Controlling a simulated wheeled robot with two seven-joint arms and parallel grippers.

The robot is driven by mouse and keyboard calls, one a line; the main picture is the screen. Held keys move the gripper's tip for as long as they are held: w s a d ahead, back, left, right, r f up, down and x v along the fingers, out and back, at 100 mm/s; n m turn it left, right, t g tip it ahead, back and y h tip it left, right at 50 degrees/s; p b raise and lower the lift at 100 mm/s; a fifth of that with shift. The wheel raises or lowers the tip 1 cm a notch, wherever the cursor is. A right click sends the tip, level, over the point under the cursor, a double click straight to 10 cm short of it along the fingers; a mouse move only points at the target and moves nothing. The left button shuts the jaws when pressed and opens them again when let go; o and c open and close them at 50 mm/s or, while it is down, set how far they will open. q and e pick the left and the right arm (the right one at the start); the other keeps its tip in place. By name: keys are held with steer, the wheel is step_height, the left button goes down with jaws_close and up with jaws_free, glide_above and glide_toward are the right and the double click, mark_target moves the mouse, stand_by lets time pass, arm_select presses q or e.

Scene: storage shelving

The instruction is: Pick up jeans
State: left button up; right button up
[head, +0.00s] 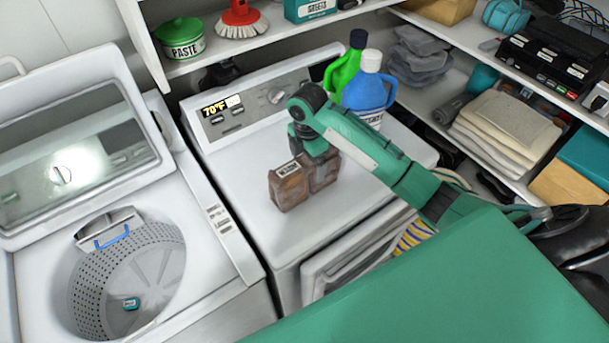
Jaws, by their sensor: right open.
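I cannot pick out the jeans for certain. A stack of folded grey cloth (420,55) lies on the right-hand shelf, but I cannot tell whether it is denim. My right gripper (312,162) hangs over the top of the white dryer (232,166), at the end of my green arm. Its jaws are open, but the fingers are hard to make out. A brown, boxy thing with a small label (292,187) shows right at the gripper, and I cannot tell whether they touch. My left gripper is out of view.
A green bottle (345,66) and a blue jug (367,92) stand behind the gripper on the dryer. An open washer (215,262) is at left, with a small teal item (131,303) in its drum. Folded beige cloths (505,125) lie on the right shelf. A striped cloth (412,236) shows near the dryer's front.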

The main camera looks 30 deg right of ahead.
mark_target(308, 172)
steer(key=shift+s+f+p, duration=0.2)
steer(key=shift+f+p, duration=0.4)
steer(key=shift+p, duration=0.15)
step_height(308, 172, down, 3)
steer(key=shift+d+f+p, duration=0.1)
steer(key=shift+f+p, duration=0.05)
steer(key=shift+p, duration=0.65)
steer(key=shift+f, duration=0.3)
steer(key=shift+w, duration=0.1)
steer(key=c, duration=0.8)
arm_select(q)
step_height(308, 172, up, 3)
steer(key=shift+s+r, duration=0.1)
arm_select(e)
steer(key=c, duration=0.6)
steer(key=shift+r, duration=0.1)
